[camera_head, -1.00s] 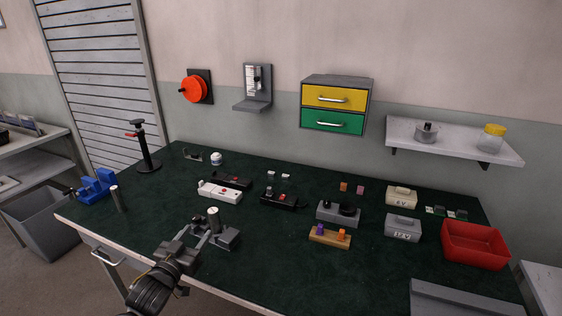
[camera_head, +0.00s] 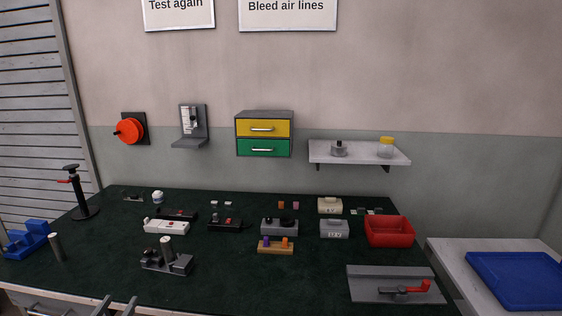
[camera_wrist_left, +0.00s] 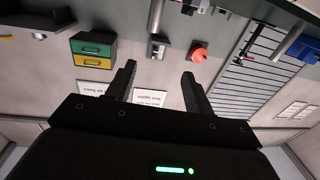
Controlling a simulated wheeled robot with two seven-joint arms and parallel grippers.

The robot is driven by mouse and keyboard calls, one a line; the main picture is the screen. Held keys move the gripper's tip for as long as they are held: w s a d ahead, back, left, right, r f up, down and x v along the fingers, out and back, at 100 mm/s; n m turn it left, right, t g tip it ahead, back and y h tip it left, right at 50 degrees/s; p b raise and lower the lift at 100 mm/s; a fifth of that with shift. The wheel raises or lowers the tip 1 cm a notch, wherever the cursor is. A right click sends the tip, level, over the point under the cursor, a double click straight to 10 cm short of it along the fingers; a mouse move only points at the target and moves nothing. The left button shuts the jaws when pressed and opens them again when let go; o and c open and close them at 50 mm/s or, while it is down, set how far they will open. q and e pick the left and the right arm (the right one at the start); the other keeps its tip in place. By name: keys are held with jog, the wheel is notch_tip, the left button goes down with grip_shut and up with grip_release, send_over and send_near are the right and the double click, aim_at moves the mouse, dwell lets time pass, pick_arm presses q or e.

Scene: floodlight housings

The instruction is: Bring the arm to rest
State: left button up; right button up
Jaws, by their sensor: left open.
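My left gripper (camera_head: 115,306) shows at the bottom edge of the head view, only its two finger ends in sight, apart from each other. It is in front of the workbench (camera_head: 210,285) and touches nothing that I can see. In the left wrist view the fingers (camera_wrist_left: 158,85) are spread with nothing between them. That view is upside down and faces the wall, with the drawer box (camera_wrist_left: 93,50) and the red wheel (camera_wrist_left: 198,53) beyond the fingers. The rest of my left arm is hidden below the head view. My right gripper is not in view.
A grey fixture with an upright pin (camera_head: 167,262) stands near the bench's front. A blue vise-like block (camera_head: 27,240) is at the left. A red bin (camera_head: 389,231) and a grey plate with a red lever (camera_head: 392,287) are at the right. The front middle of the bench is clear.

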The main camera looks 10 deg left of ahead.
pick_arm(q)
jog(key=s+a+f+m+g, duration=0.1)
jog(key=a+f+g, duration=0.1)
jog(key=f, duration=0.8)
jog(key=s+a+f+m+g, duration=0.1)
jog(key=s+a+f+g, duration=0.15)
jog(key=f, duration=0.75)
jog(key=s+d+f+g, duration=0.15)
jog(key=s+f, duration=0.25)
jog(key=f, duration=0.5)
jog(key=s+d+f+g, duration=0.1)
jog(key=s+f+g, duration=0.25)
jog(key=f, duration=0.55)
jog(key=s+d+f+m+g, duration=0.15)
jog(key=s+d+f, duration=0.25)
jog(key=s+f, duration=0.45)
jog(key=s+d+f+g, duration=0.3)
jog(key=s+d+f, duration=0.1)
jog(key=s+f, duration=0.5)
jog(key=s+d+f+g+h, duration=0.2)
jog(key=s+d+f+g, duration=0.1)
jog(key=s+d, duration=0.8)
jog(key=s, duration=0.3)
jog(key=shift+f, duration=0.3)
